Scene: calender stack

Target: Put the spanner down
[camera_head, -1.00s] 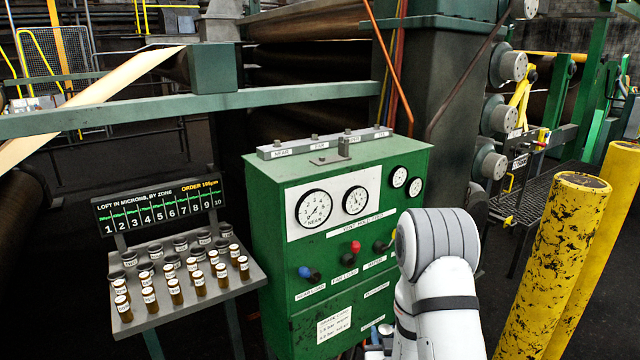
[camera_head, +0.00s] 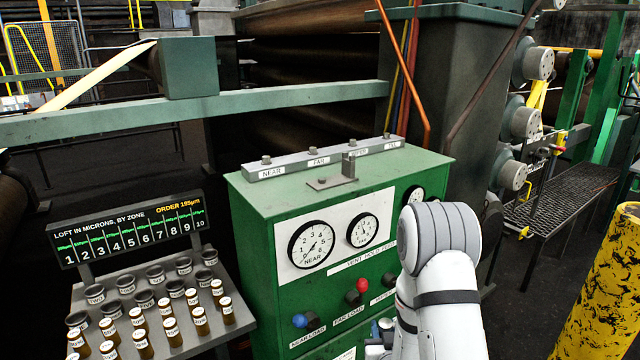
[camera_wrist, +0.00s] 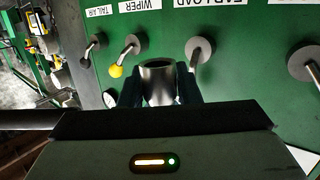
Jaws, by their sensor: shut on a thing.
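My gripper (camera_wrist: 160,84) is shut on a grey metal piece with a hollow round end, which I take as the spanner (camera_wrist: 158,94). Its dark fingers stand on either side of it in the wrist view. The rest of the spanner is hidden. In the head view my gripper (camera_head: 377,343) is low in front of the green cabinet (camera_head: 275,200), mostly hidden by my white arm. Beyond the spanner, the wrist view shows the cabinet's front upside down, with lever valves and a yellow knob (camera_wrist: 116,71).
The cabinet's top holds a labelled grey rail (camera_head: 320,158) and a small bracket (camera_head: 333,182), with bare room around them. A sloped rack (camera_head: 110,300) of several brown vials stands to the left. A yellow bollard (camera_head: 600,290) stands to the right.

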